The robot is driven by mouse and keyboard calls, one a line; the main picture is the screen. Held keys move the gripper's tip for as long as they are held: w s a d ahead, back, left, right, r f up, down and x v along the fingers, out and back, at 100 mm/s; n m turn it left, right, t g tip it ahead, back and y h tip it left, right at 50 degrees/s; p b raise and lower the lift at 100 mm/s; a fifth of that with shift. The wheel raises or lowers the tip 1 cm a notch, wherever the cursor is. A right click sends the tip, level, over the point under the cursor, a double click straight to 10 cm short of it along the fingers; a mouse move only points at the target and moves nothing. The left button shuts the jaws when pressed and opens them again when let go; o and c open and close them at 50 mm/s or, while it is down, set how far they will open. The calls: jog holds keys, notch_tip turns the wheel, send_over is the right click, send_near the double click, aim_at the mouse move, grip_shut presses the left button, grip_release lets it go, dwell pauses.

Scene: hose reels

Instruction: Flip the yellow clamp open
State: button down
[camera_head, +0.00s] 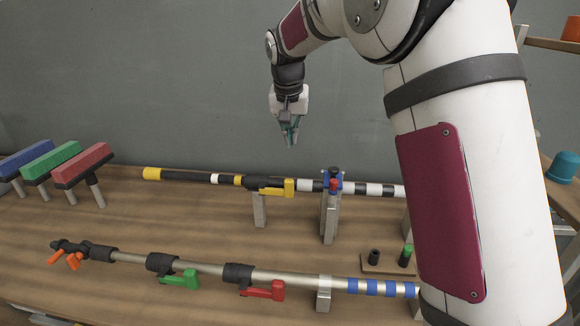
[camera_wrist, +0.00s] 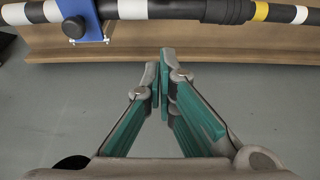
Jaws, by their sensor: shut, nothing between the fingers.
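The yellow clamp (camera_head: 278,188) sits on a black collar of the rear pole (camera_head: 205,178), which is banded black, white and yellow. Its lever lies along the pole with its yellow end to the right. My gripper (camera_head: 290,140) hangs above and behind the rear pole, fingers pointing down, apart from the clamp. Its fingers (camera_wrist: 162,75) are shut and empty in the wrist view. That view shows part of the banded pole (camera_wrist: 180,10) along the top edge; the yellow lever is not visible there.
A blue bracket (camera_head: 333,180) with a red knob holds the rear pole right of the clamp. A front pole (camera_head: 210,269) carries green (camera_head: 182,279), red (camera_head: 264,290) and orange (camera_head: 66,259) levers. Coloured brushes (camera_head: 82,163) stand left. A grey wall (camera_head: 150,80) rises behind the table.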

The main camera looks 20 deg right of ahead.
notch_tip(320, 180, down, 9)
jog(key=shift+w+f+p, duration=0.1)
jog(key=shift+w+p, duration=0.05)
jog(key=shift+p, duration=1.05)
jog(key=shift+s+a+f, duration=0.1)
jog(key=shift+s+a, duration=0.05)
jog(key=shift+s, duration=0.4)
jog(key=shift+s, duration=0.15)
